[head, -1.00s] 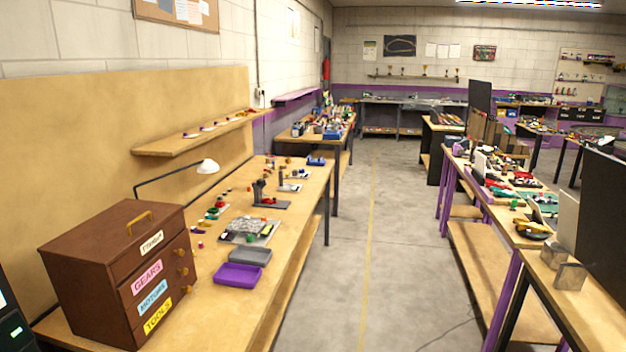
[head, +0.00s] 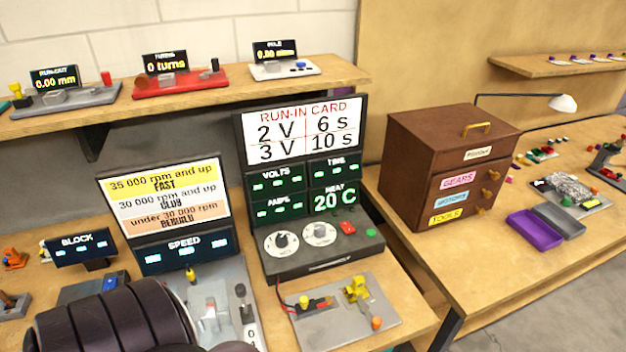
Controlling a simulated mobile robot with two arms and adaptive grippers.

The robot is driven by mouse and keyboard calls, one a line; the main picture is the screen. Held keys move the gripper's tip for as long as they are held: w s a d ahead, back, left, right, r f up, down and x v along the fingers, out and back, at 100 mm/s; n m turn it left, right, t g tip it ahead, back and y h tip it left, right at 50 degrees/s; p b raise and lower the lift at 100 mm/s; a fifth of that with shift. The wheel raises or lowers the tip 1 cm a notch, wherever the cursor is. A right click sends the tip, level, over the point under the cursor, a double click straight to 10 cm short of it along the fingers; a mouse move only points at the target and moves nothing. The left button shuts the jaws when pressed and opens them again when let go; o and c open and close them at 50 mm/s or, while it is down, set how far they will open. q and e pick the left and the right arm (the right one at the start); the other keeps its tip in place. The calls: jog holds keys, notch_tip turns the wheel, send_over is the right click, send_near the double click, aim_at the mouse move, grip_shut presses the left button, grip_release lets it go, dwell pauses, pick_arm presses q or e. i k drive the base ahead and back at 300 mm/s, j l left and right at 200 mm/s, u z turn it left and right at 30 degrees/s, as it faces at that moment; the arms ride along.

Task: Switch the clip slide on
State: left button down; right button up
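A grey plate (head: 375,312) lies on the bench in front of the run-in power unit (head: 312,262). On its left part is a small red and black piece (head: 318,305) with a yellow knob (head: 304,301), joined by red wires. A yellow fixture (head: 356,289) stands on its right part, and an orange knob (head: 376,322) sits near its front edge. No label marks the clip slide; it may be one of these parts, but I cannot tell which or how it is set. Neither gripper's fingertips show. A black ribbed part of my own arm fills the bottom left.
The speed unit (head: 185,250) and a grey fixture with a clear cover (head: 212,305) stand left of the power unit. A brown drawer chest (head: 445,170) stands on the bench to the right. Gauges line the shelf (head: 200,95) above. Bare bench top shows around the plate.

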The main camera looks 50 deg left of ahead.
aim_at(306, 307)
jog(key=u, duration=1.1)
